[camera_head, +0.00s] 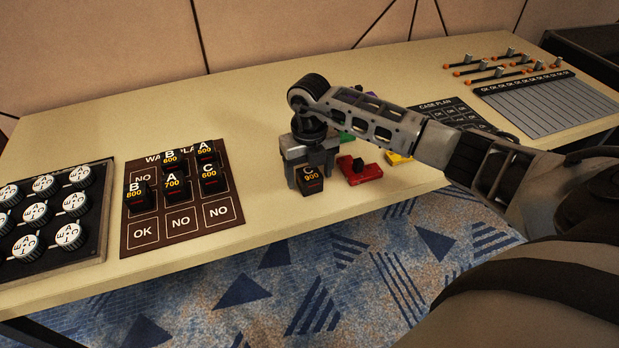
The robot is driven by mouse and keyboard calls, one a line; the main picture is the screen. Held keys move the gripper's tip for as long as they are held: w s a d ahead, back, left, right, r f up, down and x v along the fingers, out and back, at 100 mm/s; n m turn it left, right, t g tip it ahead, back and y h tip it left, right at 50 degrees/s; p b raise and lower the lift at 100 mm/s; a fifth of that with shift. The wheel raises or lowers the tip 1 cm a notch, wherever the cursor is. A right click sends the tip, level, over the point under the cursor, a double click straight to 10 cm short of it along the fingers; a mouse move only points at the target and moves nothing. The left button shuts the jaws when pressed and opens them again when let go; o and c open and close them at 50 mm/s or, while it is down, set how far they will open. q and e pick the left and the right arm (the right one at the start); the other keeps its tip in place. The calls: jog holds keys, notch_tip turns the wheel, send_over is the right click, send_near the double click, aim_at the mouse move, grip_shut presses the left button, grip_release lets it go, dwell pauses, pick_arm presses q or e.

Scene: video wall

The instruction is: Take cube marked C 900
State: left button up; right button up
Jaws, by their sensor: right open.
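The black cube marked C 900 (311,180) stands on the table near its front edge, in the middle of the camera_head view. My right gripper (309,170) is directly over and around the cube, its fingers pointing down. It is open, with one finger at the cube's left side; the other finger is partly hidden. My left gripper does not show.
Left of the cube lies a brown board (183,238) with several black marked cubes. A red piece (360,172) sits close to the right. A knob panel (50,260) is far left. A slider panel (530,105) and the CASE PLAN board (437,104) are at the right.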

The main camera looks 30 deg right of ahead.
jog(key=shift+f, duration=0.4)
jog(key=c, duration=1.1)
jog(key=shift+r, duration=0.1)
